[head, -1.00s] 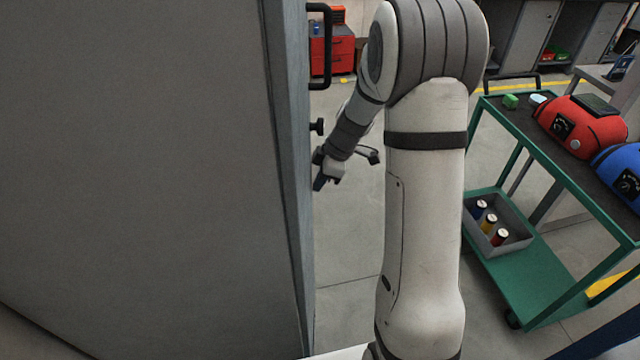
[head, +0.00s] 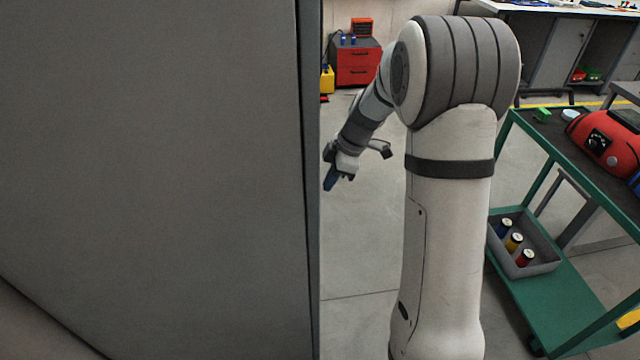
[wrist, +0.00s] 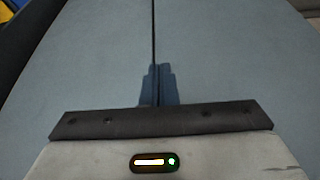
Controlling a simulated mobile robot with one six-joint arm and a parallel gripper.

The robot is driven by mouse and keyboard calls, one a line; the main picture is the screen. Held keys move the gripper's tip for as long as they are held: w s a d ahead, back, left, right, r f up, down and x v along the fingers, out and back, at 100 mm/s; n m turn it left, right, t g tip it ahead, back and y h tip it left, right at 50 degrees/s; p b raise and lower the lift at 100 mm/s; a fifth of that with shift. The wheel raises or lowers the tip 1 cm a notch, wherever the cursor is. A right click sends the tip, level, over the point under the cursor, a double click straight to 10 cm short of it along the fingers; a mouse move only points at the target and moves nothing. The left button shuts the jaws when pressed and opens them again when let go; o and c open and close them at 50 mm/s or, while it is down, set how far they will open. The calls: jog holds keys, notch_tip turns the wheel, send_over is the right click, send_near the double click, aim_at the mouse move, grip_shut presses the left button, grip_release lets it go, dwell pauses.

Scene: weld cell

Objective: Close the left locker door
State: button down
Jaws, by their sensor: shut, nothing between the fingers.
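A large grey locker panel (head: 160,170) fills the left of the head view, with a narrow darker strip (head: 309,170) along its right edge. No handle shows there now. My gripper (head: 331,181) is just right of that edge, pointing down and left, with its blue fingers together and empty. In the wrist view the shut fingers (wrist: 157,88) point at a flat blue-grey surface (wrist: 230,60), probably the locker front. A dark straight seam (wrist: 153,30) runs up it from the fingertips. I cannot tell whether the fingers touch it, or how far the left door stands open.
A green cart (head: 560,292) stands at the right, with a grey bin (head: 540,262) of cans on its lower shelf and a red machine (head: 598,140) on top. A red cabinet (head: 357,66) stands at the back. Clear floor (head: 362,240) lies between the locker and my arm.

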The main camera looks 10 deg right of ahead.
jog(key=d+v, duration=0.1)
jog(key=v, duration=0.9)
jog(key=shift+w+d, duration=0.15)
jog(key=shift+d, duration=0.25)
